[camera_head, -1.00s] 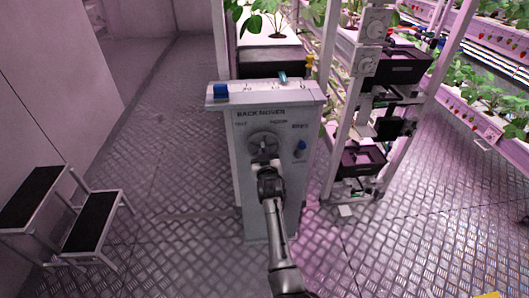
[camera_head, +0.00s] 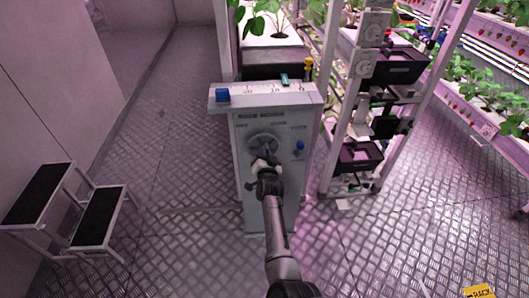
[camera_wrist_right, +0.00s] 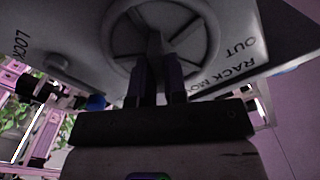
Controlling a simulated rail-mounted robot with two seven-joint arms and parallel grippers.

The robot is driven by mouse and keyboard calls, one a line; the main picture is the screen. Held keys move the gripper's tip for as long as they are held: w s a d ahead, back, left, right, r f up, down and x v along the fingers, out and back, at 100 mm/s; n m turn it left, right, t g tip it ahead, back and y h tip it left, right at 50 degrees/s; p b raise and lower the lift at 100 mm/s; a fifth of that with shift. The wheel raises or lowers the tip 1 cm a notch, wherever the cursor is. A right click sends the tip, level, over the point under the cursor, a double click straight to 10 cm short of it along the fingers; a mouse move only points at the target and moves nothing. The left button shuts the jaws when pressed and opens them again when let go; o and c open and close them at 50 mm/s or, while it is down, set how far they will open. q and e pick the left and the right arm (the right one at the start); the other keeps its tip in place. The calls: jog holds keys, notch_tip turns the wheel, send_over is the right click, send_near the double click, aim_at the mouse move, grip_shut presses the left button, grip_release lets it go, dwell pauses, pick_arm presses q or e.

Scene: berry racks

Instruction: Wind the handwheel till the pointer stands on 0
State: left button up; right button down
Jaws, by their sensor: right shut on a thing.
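The handwheel (camera_head: 262,143) is a grey spoked wheel on the front of the white "RACK MOVER" cabinet (camera_head: 250,190). In the right wrist view the handwheel (camera_wrist_right: 122,28) fills the top, with its spokes and rim close up. My right gripper (camera_head: 264,162) reaches up to it from below. In the wrist view its two dark fingers (camera_wrist_right: 158,85) are shut on a part of the wheel near its middle. A teal pointer (camera_head: 285,79) stands at the right part of the scale (camera_head: 265,88) on the cabinet top. The scale figures are too small to read. My left gripper is not in view.
A blue block (camera_head: 222,95) sits at the scale's left end, and a blue knob (camera_head: 300,146) is right of the wheel. A step stool (camera_head: 100,218) stands at the left. Plant racks with black trays (camera_head: 398,68) stand at the right. The floor between is clear.

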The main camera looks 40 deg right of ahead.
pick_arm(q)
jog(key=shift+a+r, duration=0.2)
pick_arm(e)
jog(key=shift+m, duration=0.3)
jog(key=c, duration=1.3)
grip_release()
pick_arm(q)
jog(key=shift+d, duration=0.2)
pick_arm(e)
jog(key=shift+o, duration=0.7)
